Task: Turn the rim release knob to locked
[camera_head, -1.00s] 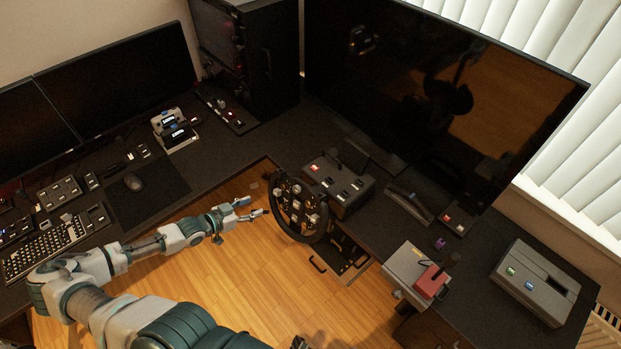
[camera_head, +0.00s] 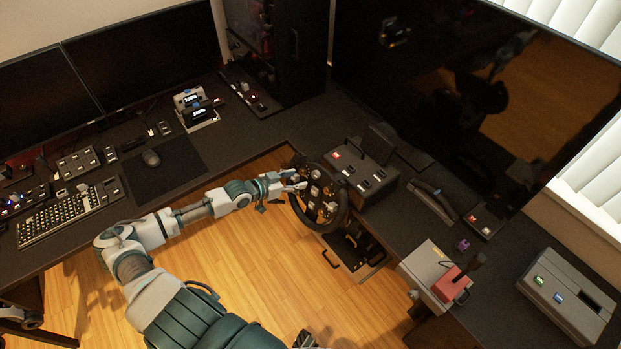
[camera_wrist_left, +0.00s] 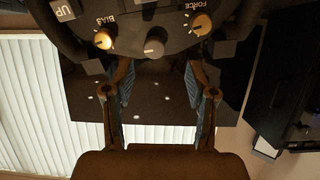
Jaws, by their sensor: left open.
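The black racing wheel (camera_head: 335,219) stands at the desk's inner corner, with several knobs on its face. My left gripper (camera_head: 299,180) is open at the wheel's left upper side, close to its face. In the left wrist view my left gripper (camera_wrist_left: 160,85) has its two fingers apart with nothing between them. Just beyond the fingertips is a grey knob (camera_wrist_left: 154,47), between a knob marked BIAS (camera_wrist_left: 103,40) and one marked FORCE (camera_wrist_left: 200,24). No label for the rim release is legible, so I cannot tell its setting. My right gripper is not clearly seen.
A black control box (camera_head: 365,170) sits behind the wheel, before a large dark monitor (camera_head: 440,100). A grey box with a red-based lever (camera_head: 455,281) stands right. A keyboard (camera_head: 70,213) and mouse (camera_head: 151,158) lie left. Open floor (camera_head: 250,255) shows below the wheel.

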